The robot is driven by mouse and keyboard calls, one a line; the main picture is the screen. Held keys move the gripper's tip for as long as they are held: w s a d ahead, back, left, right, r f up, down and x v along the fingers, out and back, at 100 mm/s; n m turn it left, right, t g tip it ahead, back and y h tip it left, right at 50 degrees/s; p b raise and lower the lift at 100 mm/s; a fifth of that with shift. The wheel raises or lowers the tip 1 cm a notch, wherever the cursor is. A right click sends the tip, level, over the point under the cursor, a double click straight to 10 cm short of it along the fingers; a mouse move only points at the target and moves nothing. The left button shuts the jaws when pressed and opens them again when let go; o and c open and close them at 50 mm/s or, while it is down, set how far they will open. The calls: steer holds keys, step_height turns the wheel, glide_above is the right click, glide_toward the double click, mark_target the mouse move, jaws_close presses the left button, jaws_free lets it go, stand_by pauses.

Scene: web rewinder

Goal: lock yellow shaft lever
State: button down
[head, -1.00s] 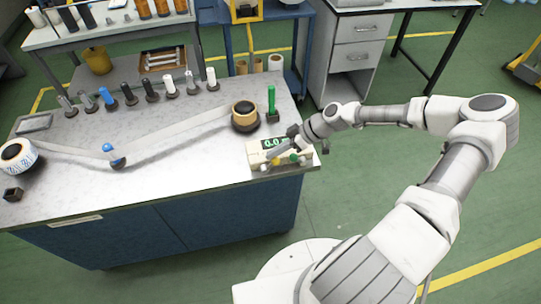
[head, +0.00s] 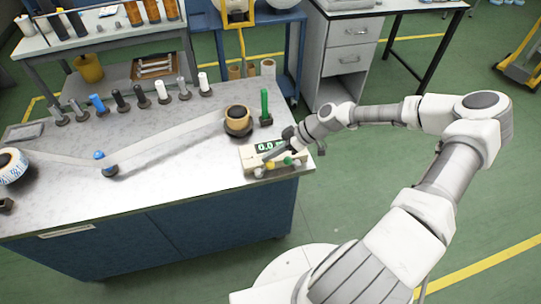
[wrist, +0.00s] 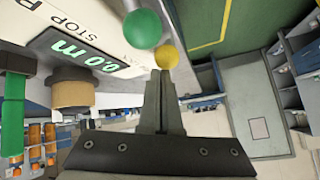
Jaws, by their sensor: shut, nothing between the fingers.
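The yellow lever's round knob (wrist: 167,56) shows in the wrist view just beyond my fingertips. It also appears small at the front of the pale control box (head: 248,160) in the head view. A green ball knob (wrist: 143,28) stands left of it and nearer the box. My gripper (wrist: 160,74) is shut and empty, with its tips close to the yellow knob. I cannot tell whether they touch. The yellow lever's shaft is mostly hidden.
The box's display (head: 269,146) reads 0.0. A brown-cored roll (head: 238,120) and an upright green post (head: 265,104) stand behind the box. A pale web runs left across the bench (head: 160,190). Open floor lies right of the bench.

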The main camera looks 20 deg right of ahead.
steer(key=r, duration=0.1)
steer(key=w+a, duration=0.1)
steer(key=r, duration=0.1)
steer(key=shift+w+a+r, duration=0.25)
steer(key=shift+w+r, duration=0.05)
steer(key=v, duration=0.5)
steer(key=d+f+b+v, duration=0.1)
steer(key=v, duration=0.2)
steer(key=shift+s+d+r, duration=0.15)
steer(key=shift+d, duration=0.2)
steer(key=shift+a, duration=0.1)
